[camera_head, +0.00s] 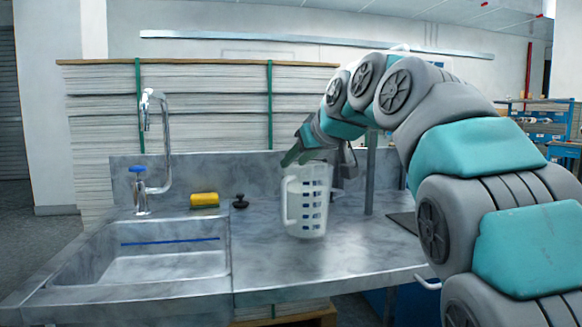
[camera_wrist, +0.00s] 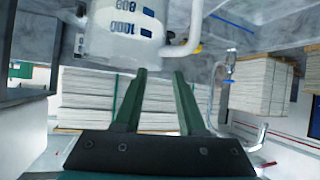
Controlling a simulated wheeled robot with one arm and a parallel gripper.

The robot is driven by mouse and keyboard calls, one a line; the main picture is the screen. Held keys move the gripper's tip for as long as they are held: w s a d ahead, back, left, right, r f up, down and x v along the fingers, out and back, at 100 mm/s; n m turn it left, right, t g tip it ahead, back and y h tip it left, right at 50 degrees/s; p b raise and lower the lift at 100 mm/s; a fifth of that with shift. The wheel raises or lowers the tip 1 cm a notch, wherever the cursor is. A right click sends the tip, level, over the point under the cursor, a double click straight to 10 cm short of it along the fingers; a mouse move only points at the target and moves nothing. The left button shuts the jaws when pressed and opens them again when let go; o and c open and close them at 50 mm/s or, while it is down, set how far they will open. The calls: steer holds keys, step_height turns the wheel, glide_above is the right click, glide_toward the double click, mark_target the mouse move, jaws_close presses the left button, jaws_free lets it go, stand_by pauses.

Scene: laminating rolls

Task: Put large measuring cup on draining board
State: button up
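The large measuring cup (camera_head: 308,205) is white with blue markings. It stands upright on the grey draining board (camera_head: 262,262), right of the sink, with its handle to the left. My gripper (camera_head: 293,157) is at the cup's rim height, its green fingers pointing left and down. In the wrist view, which is upside down, the cup (camera_wrist: 122,35) shows beyond the fingertips with its "1000" and "800" marks. Contact between fingers and rim cannot be told.
The sink basin (camera_head: 165,252) is at the left with a tap (camera_head: 150,150) behind it. A yellow sponge (camera_head: 204,199) and a black plug (camera_head: 240,202) lie behind the basin. Stacked sheets (camera_head: 205,110) stand behind the backsplash. The board's front is clear.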

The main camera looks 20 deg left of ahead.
steer(key=v, duration=0.8)
steer(key=s+d+f+m+g+h, duration=0.2)
steer(key=s+d+f+m+h, duration=0.15)
steer(key=d+f, duration=0.7)
steer(key=s+d+f+m+g+h, duration=0.1)
steer(key=s+d+f+m+h, duration=0.2)
steer(key=d+f, duration=0.7)
steer(key=s+d+f+m+g+h, duration=0.1)
steer(key=s+d+f+g, duration=0.2)
steer(key=s+f, duration=1)
steer(key=s+d+f+m+g+h, duration=0.1)
steer(key=s+d+f+m+g, duration=0.1)
steer(key=s+d+f, duration=0.5)
steer(key=s+f+g, duration=0.1)
steer(key=s+f, duration=0.5)
steer(key=s, duration=0.3)
steer(key=shift+d+f+g+b, duration=0.3)
steer(key=shift+g, duration=0.1)
